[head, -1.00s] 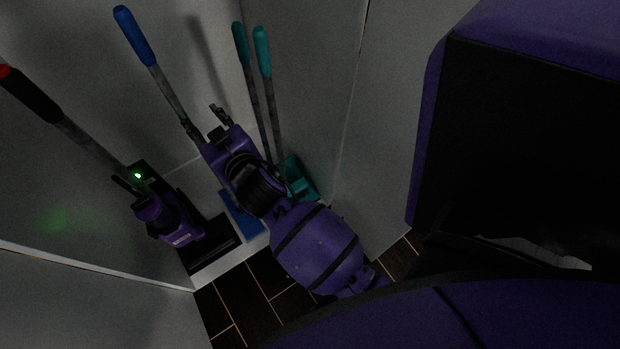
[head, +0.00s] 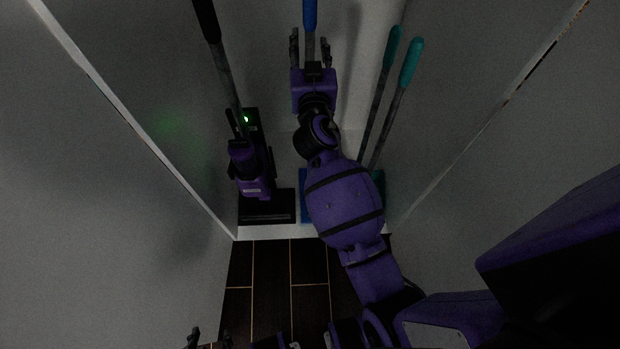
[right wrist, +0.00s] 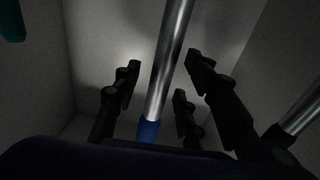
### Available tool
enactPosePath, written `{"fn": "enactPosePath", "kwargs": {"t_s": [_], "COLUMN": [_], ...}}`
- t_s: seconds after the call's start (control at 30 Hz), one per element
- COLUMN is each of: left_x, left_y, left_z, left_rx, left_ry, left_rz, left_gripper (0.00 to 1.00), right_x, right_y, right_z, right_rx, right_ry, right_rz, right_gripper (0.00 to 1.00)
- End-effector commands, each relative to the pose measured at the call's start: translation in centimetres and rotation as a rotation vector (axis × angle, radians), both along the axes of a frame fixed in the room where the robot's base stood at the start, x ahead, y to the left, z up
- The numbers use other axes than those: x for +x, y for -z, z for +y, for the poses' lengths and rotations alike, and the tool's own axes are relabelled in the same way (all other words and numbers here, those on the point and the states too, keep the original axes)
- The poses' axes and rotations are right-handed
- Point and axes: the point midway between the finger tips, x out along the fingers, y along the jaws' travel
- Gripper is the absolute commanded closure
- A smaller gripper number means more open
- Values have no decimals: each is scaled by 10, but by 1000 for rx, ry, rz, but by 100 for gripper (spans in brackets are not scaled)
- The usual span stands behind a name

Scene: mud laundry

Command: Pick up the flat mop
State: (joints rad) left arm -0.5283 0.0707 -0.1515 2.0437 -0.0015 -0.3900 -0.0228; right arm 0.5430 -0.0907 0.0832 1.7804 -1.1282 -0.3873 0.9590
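The flat mop has a blue grip (head: 310,14) at the top, a metal pole and a blue head (head: 304,204) low in the niche, mostly hidden behind my right arm. My right gripper (head: 311,46) is open, its fingers on either side of the pole just below the blue grip. In the right wrist view the mop's metal pole (right wrist: 170,62) runs between the spread fingers of the right gripper (right wrist: 163,78), with gaps on both sides. My left gripper (head: 209,339) shows only as two separated dark tips at the bottom edge.
A purple and black upright vacuum (head: 246,170) with a green light stands left of the mop. Two teal-handled tools (head: 404,68) lean on the right. White side walls (head: 120,180) enclose the narrow niche. Dark tiled floor (head: 290,270) lies in front.

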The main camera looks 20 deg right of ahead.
Motion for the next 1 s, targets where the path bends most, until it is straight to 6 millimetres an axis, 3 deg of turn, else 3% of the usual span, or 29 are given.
{"fn": "enactPosePath", "kwargs": {"t_s": [0.3,0.6,1.0], "left_x": [-9,-5,4], "left_y": [1,-1,-3], "left_z": [3,2,1], "left_rx": [3,3,1], "left_ry": [-4,-3,0], "left_rz": [15,7,-9], "left_gripper": [60,60,60], "right_x": [7,7,7], "right_y": [1,1,-2], "right_z": [-2,-2,-2], "right_rx": [1,1,-1], "right_ry": [1,0,-1], "right_rz": [2,2,-2], "right_gripper": [62,100,100]}}
